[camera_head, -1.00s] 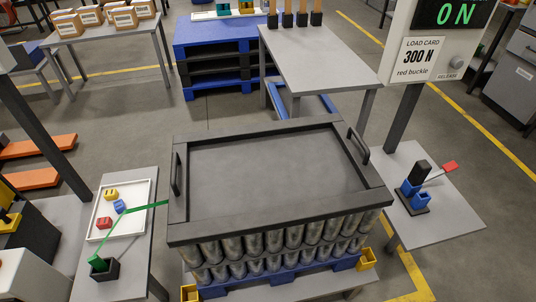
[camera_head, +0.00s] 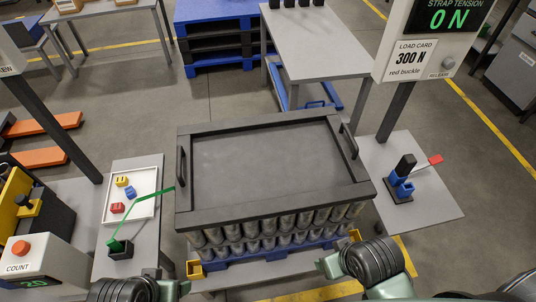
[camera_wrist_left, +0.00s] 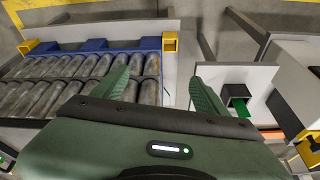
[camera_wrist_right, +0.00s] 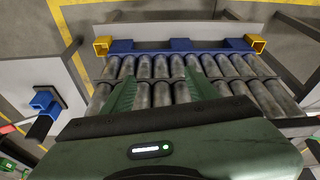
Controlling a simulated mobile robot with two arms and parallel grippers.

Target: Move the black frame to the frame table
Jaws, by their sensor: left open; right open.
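The black frame (camera_head: 270,217) lies flat on top of the stacked metal cans (camera_head: 275,235), around a dark sheet, with one handle (camera_head: 349,141) on the right side and one (camera_head: 182,166) on the left. The cans stand on a blue pallet (camera_head: 272,256). My left gripper (camera_wrist_left: 162,75) is open and empty, with the cans and a side table below it in the left wrist view. My right gripper (camera_wrist_right: 162,78) is open and empty above the can rows. In the head view both arms show only at the bottom edge, in front of the frame. I cannot tell which table is the frame table.
A grey table (camera_head: 315,50) stands behind the frame. A left side table (camera_head: 140,235) holds a white tray (camera_head: 146,208) and a green strap. A right side table (camera_head: 425,208) holds a blue and black buckle tool (camera_head: 402,185). Yellow corner blocks (camera_head: 194,269) sit at the pallet.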

